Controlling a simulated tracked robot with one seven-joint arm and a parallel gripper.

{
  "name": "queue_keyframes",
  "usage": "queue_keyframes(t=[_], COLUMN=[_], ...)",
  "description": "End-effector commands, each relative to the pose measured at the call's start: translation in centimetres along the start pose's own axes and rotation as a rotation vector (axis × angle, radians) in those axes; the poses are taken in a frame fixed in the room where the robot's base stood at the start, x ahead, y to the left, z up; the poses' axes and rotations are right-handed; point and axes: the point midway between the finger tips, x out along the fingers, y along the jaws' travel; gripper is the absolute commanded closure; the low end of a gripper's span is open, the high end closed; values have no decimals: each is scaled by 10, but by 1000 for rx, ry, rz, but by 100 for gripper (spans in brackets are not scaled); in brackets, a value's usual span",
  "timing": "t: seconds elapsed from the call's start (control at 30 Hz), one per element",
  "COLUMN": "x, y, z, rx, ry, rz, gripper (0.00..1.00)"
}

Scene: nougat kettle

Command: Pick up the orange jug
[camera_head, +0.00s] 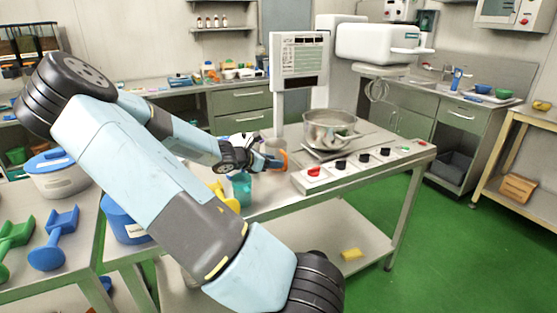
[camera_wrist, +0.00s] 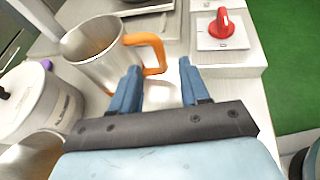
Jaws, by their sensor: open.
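The orange jug is a steel jug (camera_wrist: 92,62) with an orange handle (camera_wrist: 161,57), standing on the steel table at the upper left of the wrist view. In the head view, only an orange part of it (camera_head: 284,158) shows clearly beside my gripper (camera_head: 270,163); the rest is mostly hidden. In the wrist view, my gripper (camera_wrist: 160,85) is open, with two blue fingers apart and bare table between them. The handle is just ahead of the fingertips, towards the left finger. I cannot tell whether that finger touches it.
A white lidded pot (camera_wrist: 35,100) stands left of the jug. A red knob (camera_wrist: 222,28) is on the control panel at upper right. In the head view, a teal container (camera_head: 240,188) and a yellow one (camera_head: 224,196) stand near my gripper, and a steel kettle (camera_head: 328,128) is behind.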

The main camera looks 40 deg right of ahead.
Motion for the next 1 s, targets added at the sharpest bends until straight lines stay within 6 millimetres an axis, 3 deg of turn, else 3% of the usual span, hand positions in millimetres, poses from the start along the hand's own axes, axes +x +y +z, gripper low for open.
queue_keyframes(t=[0.3, 0.7, 1.0], x=[38, 47, 47], y=[0, 0, 0], z=[0, 0, 0], rx=[-2, -1, -1], ry=[-3, 0, 0], rz=[-2, 0, 0], gripper=[55, 55, 81])
